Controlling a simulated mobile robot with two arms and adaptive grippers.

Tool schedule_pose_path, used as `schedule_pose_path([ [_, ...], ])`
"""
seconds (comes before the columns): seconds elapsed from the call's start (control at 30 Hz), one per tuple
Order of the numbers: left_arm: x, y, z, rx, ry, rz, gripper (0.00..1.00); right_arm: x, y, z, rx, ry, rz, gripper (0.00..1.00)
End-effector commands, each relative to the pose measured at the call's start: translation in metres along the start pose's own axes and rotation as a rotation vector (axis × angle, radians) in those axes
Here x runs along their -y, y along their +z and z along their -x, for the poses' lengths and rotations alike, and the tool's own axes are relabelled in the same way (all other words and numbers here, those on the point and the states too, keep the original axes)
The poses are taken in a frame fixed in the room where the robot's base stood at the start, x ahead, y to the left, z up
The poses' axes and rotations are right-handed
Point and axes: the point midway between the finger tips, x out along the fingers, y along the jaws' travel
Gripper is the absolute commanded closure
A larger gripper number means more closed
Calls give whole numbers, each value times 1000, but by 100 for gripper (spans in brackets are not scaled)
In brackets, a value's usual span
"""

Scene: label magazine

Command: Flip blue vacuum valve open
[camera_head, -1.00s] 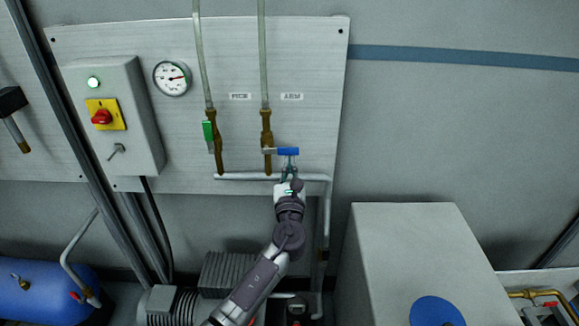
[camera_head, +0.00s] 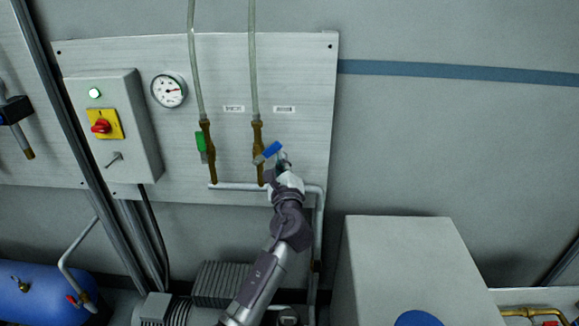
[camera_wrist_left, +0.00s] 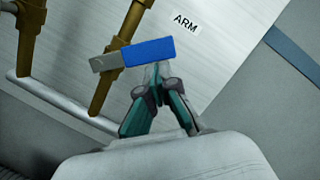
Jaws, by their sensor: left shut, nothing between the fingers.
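The blue vacuum valve handle (camera_head: 273,149) is on the right of two brass valves, below the label "ARM" (camera_wrist_left: 185,22). It slants up to the right from the brass valve body (camera_head: 257,135). In the left wrist view the blue lever (camera_wrist_left: 149,52) crosses just above my fingertips. My left gripper (camera_head: 281,160) is shut and empty, its tips (camera_wrist_left: 158,72) right under the lever's blue part. They look to be touching it, though the exact contact is hard to tell. My right gripper is not in view.
A grey pipe (camera_head: 235,187) runs below both valves. A control box (camera_head: 116,124) with a red knob and a gauge (camera_head: 168,90) are to the left. A large grey cabinet (camera_head: 400,262) stands lower right.

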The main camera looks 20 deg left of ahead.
Motion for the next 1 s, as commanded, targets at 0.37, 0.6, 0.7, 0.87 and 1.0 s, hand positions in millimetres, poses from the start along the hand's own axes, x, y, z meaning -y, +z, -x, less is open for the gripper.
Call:
schedule_pose_path([
  [0.37,8,26,-7,3,89,348,100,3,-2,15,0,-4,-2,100],
  [0.6,8,39,-10,3,138,545,100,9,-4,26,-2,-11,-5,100],
  [0.7,7,44,-11,3,156,613,100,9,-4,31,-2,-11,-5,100],
  [0.87,5,49,-12,2,168,662,100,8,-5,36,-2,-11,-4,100],
  [1.0,4,52,-13,3,167,660,100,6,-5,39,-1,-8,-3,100],
])
